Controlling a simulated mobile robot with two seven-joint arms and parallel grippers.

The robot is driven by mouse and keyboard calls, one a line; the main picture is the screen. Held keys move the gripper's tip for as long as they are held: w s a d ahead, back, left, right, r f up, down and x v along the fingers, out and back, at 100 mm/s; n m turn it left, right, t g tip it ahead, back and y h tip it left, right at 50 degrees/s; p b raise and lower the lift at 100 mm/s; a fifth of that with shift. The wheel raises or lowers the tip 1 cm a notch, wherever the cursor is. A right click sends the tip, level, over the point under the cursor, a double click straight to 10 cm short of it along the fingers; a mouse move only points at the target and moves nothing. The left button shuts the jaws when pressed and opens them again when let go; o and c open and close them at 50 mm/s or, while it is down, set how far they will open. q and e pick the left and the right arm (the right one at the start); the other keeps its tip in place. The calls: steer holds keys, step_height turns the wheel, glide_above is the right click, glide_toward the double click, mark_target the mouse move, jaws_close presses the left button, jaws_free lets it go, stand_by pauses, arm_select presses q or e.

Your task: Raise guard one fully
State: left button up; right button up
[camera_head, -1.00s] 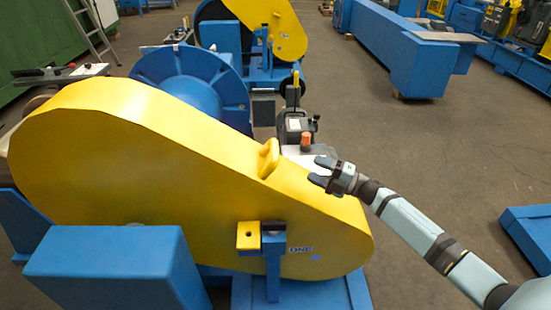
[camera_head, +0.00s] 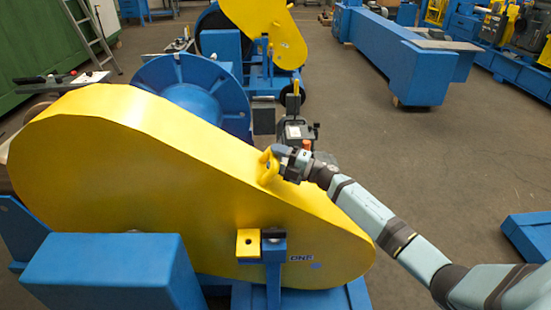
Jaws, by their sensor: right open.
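Guard one is the large yellow cover (camera_head: 150,175) in the foreground, marked "ONE" near its lower right end. It lies lowered over the blue base. Its yellow handle (camera_head: 267,170) stands up from the top edge on the right part. My right gripper (camera_head: 276,160) is at this handle, its open fingers reaching around or beside it; I cannot tell if they touch it. A small yellow block (camera_head: 248,243) sits by a blue post (camera_head: 273,265) at the guard's front side. My left gripper is not in view.
A blue box (camera_head: 115,275) stands in front of the guard. A blue wheel (camera_head: 190,95) is behind it, and a second yellow guard (camera_head: 265,30) stands raised farther back. A long blue beam (camera_head: 400,50) lies at the back right. Grey floor at right is mostly clear.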

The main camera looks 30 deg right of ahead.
jaws_close()
steer(key=s+d+r+m+t+b, duration=0.1)
steer(key=s+d, duration=0.4)
steer(key=d, duration=0.6)
steer(key=s+d+r+m+t+y+b, duration=0.1)
steer(key=s+d+r, duration=0.4)
steer(key=d, duration=0.6)
steer(key=s+d+r+m+t+b, duration=0.2)
steer(key=s+d, duration=0.4)
steer(key=d, duration=0.6)
steer(key=shift+r+t+b, duration=0.55)
steer(key=shift+r+t, duration=0.15)
steer(key=shift+t, duration=0.3)
steer(key=shift+c, duration=0.9)
jaws_free()
steer(key=shift+s+d, duration=0.2)
steer(key=shift+o, duration=0.9)
steer(key=shift+s+d+f, duration=0.2)
steer(key=shift+d, duration=0.05)
steer(key=shift+a, duration=0.1)
